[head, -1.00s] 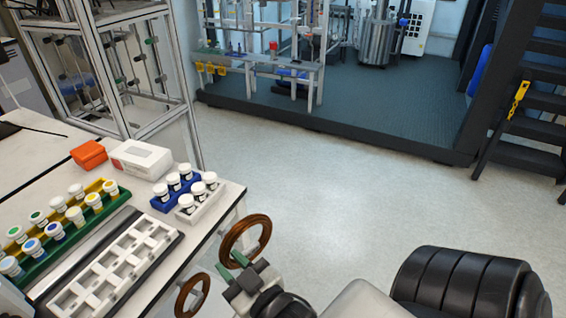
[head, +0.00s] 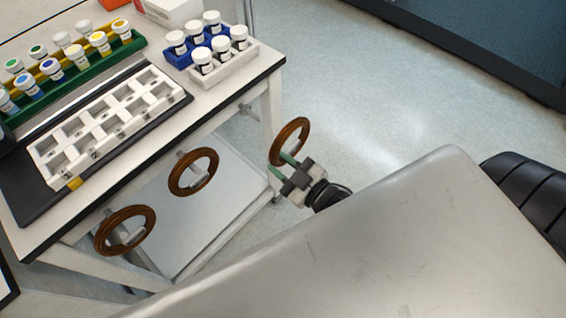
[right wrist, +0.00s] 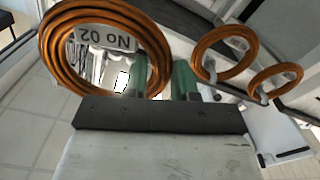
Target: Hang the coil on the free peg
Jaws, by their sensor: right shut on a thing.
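My right gripper (head: 281,164) is shut on a copper-brown coil (head: 275,145), just right of the bench leg in the head view. In the right wrist view this coil (right wrist: 58,68) fills the upper left beside the green fingers (right wrist: 162,78). Two similar coils (head: 172,176) (head: 151,215) hang on pegs further left along the bench side. They also show at the right of the right wrist view (right wrist: 197,56). My left gripper is not in view.
The white bench (head: 222,104) carries a pale rack (head: 110,120), a green rack (head: 95,66) of capped vials, and blue and white vial holders (head: 235,68). A lower shelf (head: 215,205) lies behind the coils. Floor right of the bench is clear.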

